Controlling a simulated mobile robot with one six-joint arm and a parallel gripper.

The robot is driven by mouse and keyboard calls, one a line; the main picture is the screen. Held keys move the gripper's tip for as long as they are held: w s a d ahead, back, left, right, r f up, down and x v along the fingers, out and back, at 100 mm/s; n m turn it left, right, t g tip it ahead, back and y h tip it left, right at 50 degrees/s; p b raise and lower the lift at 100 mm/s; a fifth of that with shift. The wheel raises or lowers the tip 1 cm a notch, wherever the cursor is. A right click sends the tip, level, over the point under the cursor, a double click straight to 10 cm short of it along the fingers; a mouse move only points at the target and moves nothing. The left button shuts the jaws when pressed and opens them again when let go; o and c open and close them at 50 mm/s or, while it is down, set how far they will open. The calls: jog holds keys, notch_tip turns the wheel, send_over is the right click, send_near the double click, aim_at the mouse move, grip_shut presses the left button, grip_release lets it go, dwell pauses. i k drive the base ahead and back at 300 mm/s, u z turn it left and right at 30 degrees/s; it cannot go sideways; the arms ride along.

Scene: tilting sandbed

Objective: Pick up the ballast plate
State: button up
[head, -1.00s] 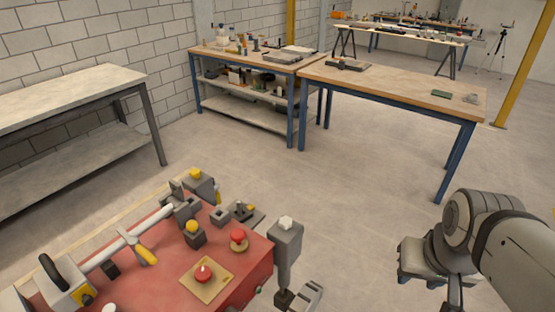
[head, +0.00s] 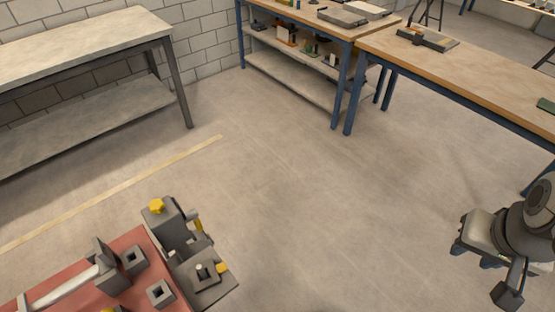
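I cannot pick out the ballast plate for certain. A dark grey flat piece with a raised bar (head: 428,38) lies on the wooden table at upper right, and a small green flat piece (head: 546,104) lies on the same table at the right edge. Both are too small to identify. My gripper (head: 475,254) hangs at the right, above the floor, well apart from both. Its fingers point away and are partly hidden, so I cannot tell whether they are open. Nothing is visibly held.
A red-topped unit (head: 70,277) with grey blocks and yellow knobs fills the lower left. A grey bench (head: 75,48) stands at upper left. The blue-legged wooden table (head: 480,75) stands right, beside a shelved bench (head: 290,72). The floor between is clear.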

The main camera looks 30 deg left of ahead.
aim_at(213, 271)
jog(key=i, duration=2.45)
jog(key=u, duration=1.15)
jog(key=k, duration=0.1)
jog(key=u, duration=3.5)
jog(key=i, duration=1)
jog(key=u, duration=0.05)
